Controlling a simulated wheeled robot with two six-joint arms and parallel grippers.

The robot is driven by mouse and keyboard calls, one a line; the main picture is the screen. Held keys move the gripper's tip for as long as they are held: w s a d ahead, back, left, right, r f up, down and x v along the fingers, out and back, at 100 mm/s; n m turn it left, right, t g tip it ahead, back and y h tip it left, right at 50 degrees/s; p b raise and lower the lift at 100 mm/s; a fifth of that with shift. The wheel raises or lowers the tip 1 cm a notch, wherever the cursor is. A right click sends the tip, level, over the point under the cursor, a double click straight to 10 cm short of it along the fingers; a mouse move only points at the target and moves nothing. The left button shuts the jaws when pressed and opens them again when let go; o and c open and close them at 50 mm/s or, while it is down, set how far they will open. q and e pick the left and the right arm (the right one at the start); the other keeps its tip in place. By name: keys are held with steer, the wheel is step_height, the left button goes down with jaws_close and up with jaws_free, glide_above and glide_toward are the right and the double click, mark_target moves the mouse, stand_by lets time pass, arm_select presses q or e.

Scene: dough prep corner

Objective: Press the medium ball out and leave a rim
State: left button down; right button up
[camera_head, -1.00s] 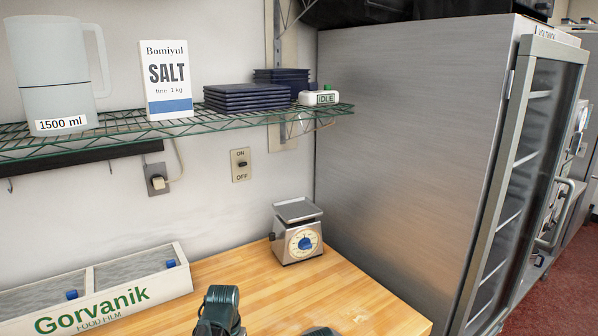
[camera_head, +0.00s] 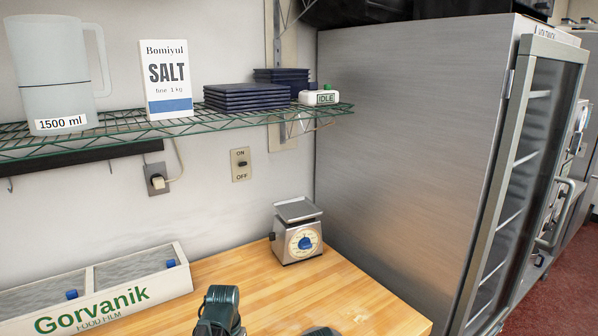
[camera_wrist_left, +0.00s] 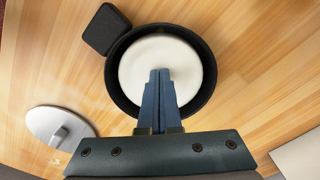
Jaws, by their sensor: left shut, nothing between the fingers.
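In the left wrist view a round, pale piece of dough (camera_wrist_left: 140,65) lies inside a dark round pan (camera_wrist_left: 115,88). The dough looks smooth and fills most of the pan, with a dark ring of pan around it. My left gripper (camera_wrist_left: 159,72) is shut and empty, its blue fingers over the middle of the dough. I cannot tell whether the fingertips touch it. The fingers hide the dough's near part. The head view shows neither dough nor pan. My right gripper is not in view.
Beside the pan are a black square block (camera_wrist_left: 106,29) and a pale disc with a knob (camera_wrist_left: 58,128). The head view shows a scale (camera_head: 298,240), a Gorvanik film box (camera_head: 110,290) and a wooden worktop (camera_head: 350,295). The device on the shelf (camera_head: 130,127) reads IDLE.

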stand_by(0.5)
arm_select(q)
steer(key=shift+r+p, duration=1.5)
step_height(320, 180, up, 4)
steer(key=p, duration=0.4)
steer(key=s+d+f+m+y+b, duration=0.1)
steer(key=s+d+f+b, duration=0.1)
steer(key=s+d, duration=0.9)
steer(key=shift+s+d+m, duration=0.15)
steer(key=shift+s+m, duration=0.15)
steer(key=shift+s, duration=0.75)
steer(key=shift+d, duration=0.1)
